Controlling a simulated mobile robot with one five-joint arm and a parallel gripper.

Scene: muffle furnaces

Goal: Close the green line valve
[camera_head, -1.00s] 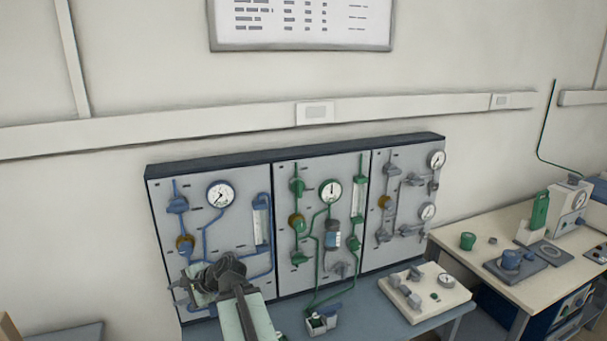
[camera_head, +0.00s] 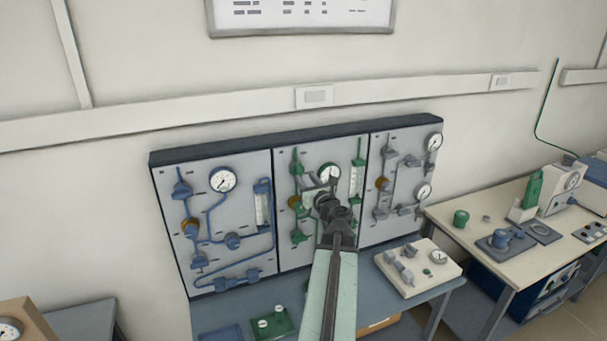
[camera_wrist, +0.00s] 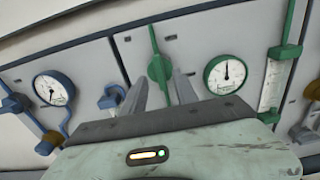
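The middle panel (camera_head: 287,252) carries the green line, with a gauge (camera_head: 329,174) and several green fittings. A green valve (camera_head: 296,169) is at its upper left; it appears in the wrist view as a green handle (camera_wrist: 159,68) standing upright on its pipe. Another green valve (camera_head: 298,236) is lower left. My gripper (camera_head: 326,184) is in front of the middle panel, partly covering it. In the wrist view my gripper (camera_wrist: 160,82) is open, its two fingers apart below the upper green handle, which shows between their tips. Contact cannot be told. Part of the lower green line is hidden behind my arm.
The blue-line panel (camera_head: 238,255) is left, the grey-line panel (camera_head: 401,141) right. On the bench below are a green block (camera_head: 272,324) and a white board with fittings (camera_head: 418,268). A side table (camera_head: 474,204) with equipment stands further right.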

